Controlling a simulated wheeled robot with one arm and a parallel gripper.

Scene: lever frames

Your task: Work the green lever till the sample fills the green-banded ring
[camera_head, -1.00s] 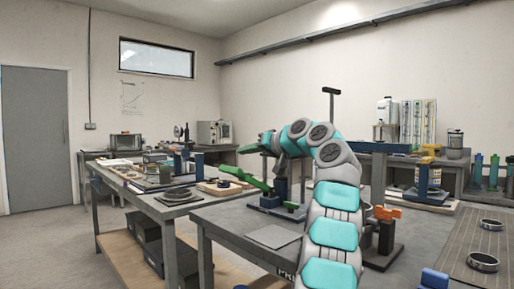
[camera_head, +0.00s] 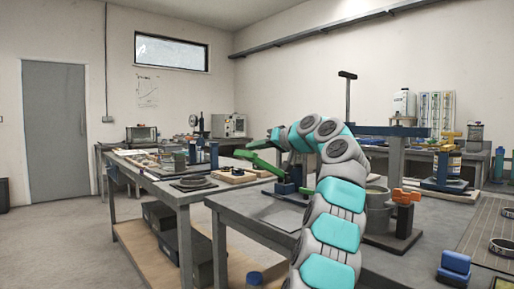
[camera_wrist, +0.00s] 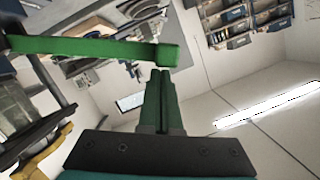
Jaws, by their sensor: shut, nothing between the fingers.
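The green lever (camera_head: 259,163) slants from upper left down to the right, towards a dark blue stand (camera_head: 285,188) on the near table. In the wrist view the lever (camera_wrist: 95,47) crosses from the left edge and ends in a blocky tip just beyond my fingertips. My gripper (camera_wrist: 161,74) is shut and empty, its dark green fingers side by side. In the head view my gripper (camera_head: 256,145) is just above the lever in the picture. I cannot tell whether they touch. I cannot make out the sample or a green-banded ring.
An orange-handled device with a grey pot (camera_head: 378,215) stands right of my arm. A blue block (camera_head: 455,263) and a dark ring (camera_head: 502,245) lie at the right. A side table (camera_head: 185,197) with several items stands left.

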